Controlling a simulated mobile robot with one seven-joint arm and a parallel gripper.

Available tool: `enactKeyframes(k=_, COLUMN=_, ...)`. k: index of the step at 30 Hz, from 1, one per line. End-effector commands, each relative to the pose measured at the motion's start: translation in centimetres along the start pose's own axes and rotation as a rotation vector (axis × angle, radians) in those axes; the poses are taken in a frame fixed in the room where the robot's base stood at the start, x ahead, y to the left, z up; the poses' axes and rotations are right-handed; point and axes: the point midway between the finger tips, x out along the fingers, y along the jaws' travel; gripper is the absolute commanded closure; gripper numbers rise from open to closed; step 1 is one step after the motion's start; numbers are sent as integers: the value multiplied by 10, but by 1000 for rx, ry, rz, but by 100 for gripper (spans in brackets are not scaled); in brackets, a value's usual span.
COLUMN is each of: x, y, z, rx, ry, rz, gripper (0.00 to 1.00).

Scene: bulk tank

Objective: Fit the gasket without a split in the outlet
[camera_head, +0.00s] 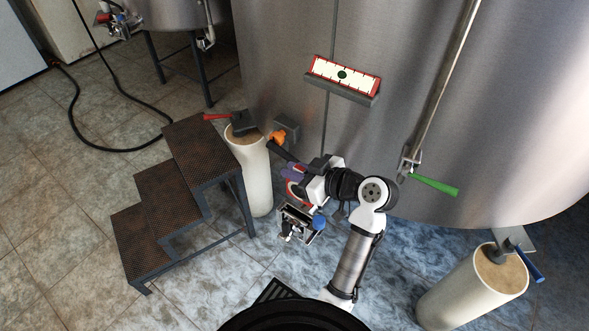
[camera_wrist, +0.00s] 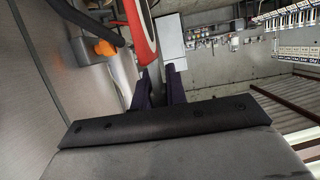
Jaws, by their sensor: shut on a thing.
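My gripper (camera_head: 293,174) is beside the tank's lower wall in the head view. Its dark purple fingers (camera_wrist: 158,90) show in the wrist view, shut on a red, curved, band-like thing that I take for the gasket (camera_wrist: 140,28). The gasket's red edge (camera_head: 291,189) also shows just below the gripper in the head view. Only part of it is visible, so I cannot tell whether it has a split. An orange fitting (camera_head: 277,136) with a black handle or pipe is at the tank wall, left of my gripper; it also shows in the wrist view (camera_wrist: 105,47). The outlet opening is not visible.
The large steel tank (camera_head: 400,120) fills the back. A rusty step stand (camera_head: 165,190) is at left. A pale pedestal (camera_head: 250,175) bears a red-handled tool; another (camera_head: 470,295) bears a blue-handled one. A green lever (camera_head: 435,185) juts out at right.

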Motion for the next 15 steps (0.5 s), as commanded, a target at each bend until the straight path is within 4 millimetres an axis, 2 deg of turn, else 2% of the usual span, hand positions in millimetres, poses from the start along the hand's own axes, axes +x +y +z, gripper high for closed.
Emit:
enactKeyframes(k=1, x=3, y=0, z=9, rx=1, ry=0, rz=0, gripper=100)
enactKeyframes(k=6, x=9, y=0, z=26, rx=1, ry=0, rz=0, gripper=100)
enactKeyframes(k=15, x=15, y=0, z=41, rx=1, ry=0, rz=0, gripper=100)
